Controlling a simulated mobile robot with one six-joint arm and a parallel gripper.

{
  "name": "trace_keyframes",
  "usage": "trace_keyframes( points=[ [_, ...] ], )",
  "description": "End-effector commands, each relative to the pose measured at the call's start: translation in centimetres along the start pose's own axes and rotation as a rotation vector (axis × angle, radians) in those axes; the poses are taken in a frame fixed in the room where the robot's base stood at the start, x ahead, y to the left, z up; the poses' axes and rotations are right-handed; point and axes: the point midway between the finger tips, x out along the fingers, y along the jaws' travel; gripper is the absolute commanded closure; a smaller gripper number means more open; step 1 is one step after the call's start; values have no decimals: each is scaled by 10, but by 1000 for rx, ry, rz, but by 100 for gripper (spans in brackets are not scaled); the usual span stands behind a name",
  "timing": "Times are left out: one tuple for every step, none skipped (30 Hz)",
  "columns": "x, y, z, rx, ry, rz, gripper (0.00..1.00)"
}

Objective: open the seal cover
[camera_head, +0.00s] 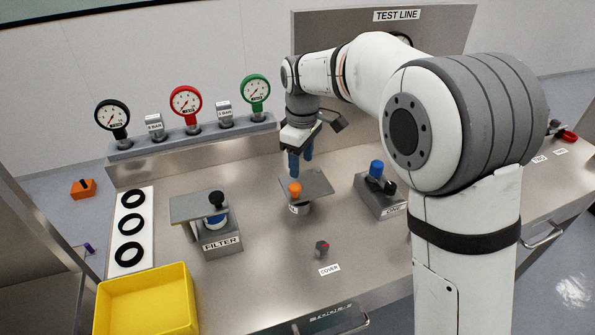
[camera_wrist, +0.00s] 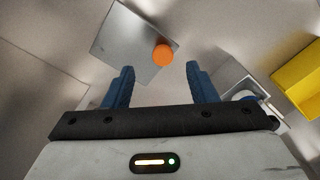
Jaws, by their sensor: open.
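A flat grey plate (camera_head: 318,182) with an orange knob (camera_head: 295,189) sits on a small round body with a white label, mid-bench; I take it as the seal cover, though the label is too small to read. In the wrist view the plate (camera_wrist: 122,38) lies ahead of the fingers, with the orange knob (camera_wrist: 163,55) near its corner, between the fingertip lines. My gripper (camera_head: 300,160) is open and empty, blue fingers pointing down above and behind the knob. The knob appears apart from both fingers. The plate hides most of the body beneath.
Left stands the FILTER block (camera_head: 222,238) with its plate and black knob. Right is a block with a blue knob (camera_head: 376,168). A small grey-red part (camera_head: 322,248) sits by the COVER label. A yellow bin (camera_head: 147,302) is front left; gauges (camera_head: 186,102) line the back.

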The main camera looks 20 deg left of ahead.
Motion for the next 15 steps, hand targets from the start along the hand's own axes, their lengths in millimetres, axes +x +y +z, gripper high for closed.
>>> trace_keyframes(
  points=[
    [1, -2, -10, -29, -4, -4, 48],
    [2, -2, -13, -40, -5, -5, 48],
    [4, -2, -15, -49, -7, -7, 48],
    [6, -2, -17, -54, -8, -8, 48],
    [8, -2, -17, -57, -8, -8, 48],
    [11, -2, -18, -58, -8, -8, 48],
    [14, -2, -17, -58, -8, -8, 48],
    [18, -2, -17, -57, -9, -9, 48],
    [25, -2, -16, -56, -9, -9, 48],
    [30, -3, -16, -56, -10, -10, 48],
    [35, -2, -16, -56, -9, -9, 48],
    [42, -3, -16, -55, -10, -10, 48],
    [47, -3, -16, -55, -9, -9, 48],
    [51, -3, -16, -55, -9, -9, 48],
    [57, -3, -16, -55, -9, -9, 48]
  ],
)
